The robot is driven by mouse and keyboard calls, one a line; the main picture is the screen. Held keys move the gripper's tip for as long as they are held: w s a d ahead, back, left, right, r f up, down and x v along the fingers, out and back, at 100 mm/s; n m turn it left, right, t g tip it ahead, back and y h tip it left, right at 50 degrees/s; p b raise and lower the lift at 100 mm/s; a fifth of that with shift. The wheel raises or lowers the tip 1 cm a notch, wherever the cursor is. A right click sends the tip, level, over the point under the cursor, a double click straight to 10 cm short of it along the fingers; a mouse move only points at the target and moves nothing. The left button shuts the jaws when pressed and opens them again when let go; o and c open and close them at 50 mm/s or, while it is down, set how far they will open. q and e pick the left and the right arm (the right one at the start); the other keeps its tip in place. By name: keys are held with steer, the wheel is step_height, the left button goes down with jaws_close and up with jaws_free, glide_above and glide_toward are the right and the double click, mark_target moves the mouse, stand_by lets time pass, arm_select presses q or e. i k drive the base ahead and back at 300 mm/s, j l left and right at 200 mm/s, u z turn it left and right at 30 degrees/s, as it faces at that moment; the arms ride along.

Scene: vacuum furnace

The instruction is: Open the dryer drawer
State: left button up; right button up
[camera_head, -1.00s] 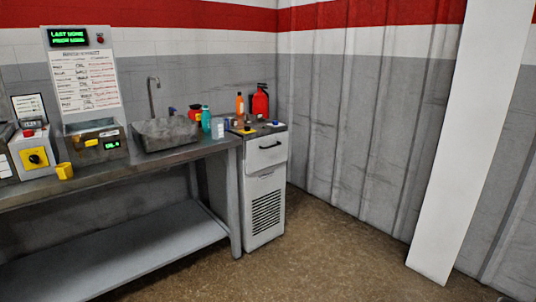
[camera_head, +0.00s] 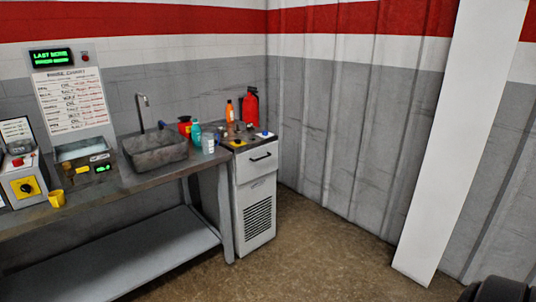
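The dryer is likely the white cabinet (camera_head: 256,212) with a dark vented grille, standing at the right end of the steel bench. Its drawer front (camera_head: 256,166) is at the top and looks shut, with a dark handle (camera_head: 261,156) across it. Neither of my grippers can be made out. A dark rounded shape in the bottom right corner may be part of my own arm.
A steel bench (camera_head: 85,206) with a lower shelf (camera_head: 140,255) runs along the left. It holds a sink (camera_head: 155,150), a yellow cup (camera_head: 57,198) and boxed devices. Bottles and a red extinguisher (camera_head: 250,106) stand at the back. A white pillar (camera_head: 445,150) is at right. The floor before the cabinet is clear.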

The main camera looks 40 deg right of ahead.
mark_target(251, 163)
steer(key=i+l+z, duration=0.25)
steer(key=i+l, duration=0.35)
steer(key=l, duration=0.25)
steer(key=i+l+z, duration=0.25)
steer(key=i+l, duration=0.4)
steer(key=l, duration=0.1)
